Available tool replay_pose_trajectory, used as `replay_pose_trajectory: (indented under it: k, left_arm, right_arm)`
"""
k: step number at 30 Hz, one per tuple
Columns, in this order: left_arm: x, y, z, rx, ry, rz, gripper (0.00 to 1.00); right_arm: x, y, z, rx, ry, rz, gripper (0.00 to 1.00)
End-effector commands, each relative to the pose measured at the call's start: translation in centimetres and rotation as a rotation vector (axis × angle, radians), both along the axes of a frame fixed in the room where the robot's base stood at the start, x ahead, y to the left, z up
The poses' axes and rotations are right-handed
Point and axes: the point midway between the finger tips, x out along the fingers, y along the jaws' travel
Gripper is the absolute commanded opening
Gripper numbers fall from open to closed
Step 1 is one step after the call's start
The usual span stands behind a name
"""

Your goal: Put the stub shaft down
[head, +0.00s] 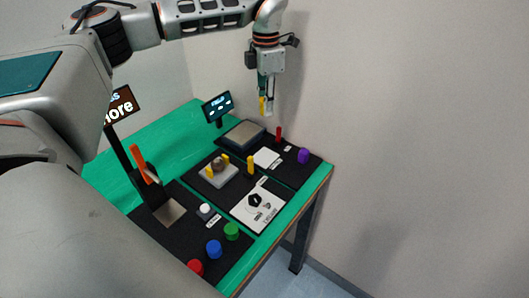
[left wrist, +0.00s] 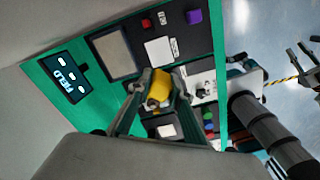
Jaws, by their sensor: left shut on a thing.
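The stub shaft, a yellow cylinder (head: 262,106), is gripped in my left gripper (head: 265,102), high above the back of the table in the head view. In the left wrist view, the yellow shaft (left wrist: 159,89) sits between the two fingertips (left wrist: 158,86), and the gripper is shut on it. The shaft is clear of the table. The fingers hide part of it.
Below are a grey square pad (head: 242,135), a white card (head: 267,158), a red peg (head: 278,134) and a purple knob (head: 303,156). A fixture with yellow posts (head: 218,173), a yellow peg (head: 250,166) and a small display (head: 217,107) stand nearby. Green table surface (head: 160,145) is free at left.

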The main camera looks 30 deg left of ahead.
Motion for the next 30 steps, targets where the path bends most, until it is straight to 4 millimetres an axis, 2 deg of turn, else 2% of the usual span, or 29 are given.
replay_pose_trajectory:
  k: [1, 3, 13, 16, 25, 30]
  left_arm:
    - [-0.2, 0.0, -1.5, 0.0, 0.007, 0.001, 0.0]
    - [-0.2, 0.0, -3.2, 0.0, 0.006, 0.0, 0.0]
    - [-0.1, 0.0, -10.8, -0.001, 0.004, -0.001, 0.0]
    - [-0.1, 0.0, -12.3, -0.001, 0.003, 0.001, 0.0]
    - [-0.1, 0.0, -14.4, 0.0, 0.002, -0.001, 0.0]
    - [-0.1, 0.0, -16.9, 0.0, 0.002, -0.001, 0.0]
  right_arm:
    - [0.1, 0.0, 0.0, 0.0, -0.001, 0.001, 0.26]
    - [0.1, -0.1, 0.0, -0.001, -0.002, 0.0, 0.26]
    - [0.3, -0.1, 0.3, -0.001, -0.007, 0.0, 0.26]
    - [0.3, -0.1, 0.4, -0.001, -0.007, -0.001, 0.26]
    - [0.3, -0.1, 0.4, -0.001, -0.007, -0.001, 0.26]
    - [0.2, -0.1, 0.4, -0.001, -0.006, 0.0, 0.26]
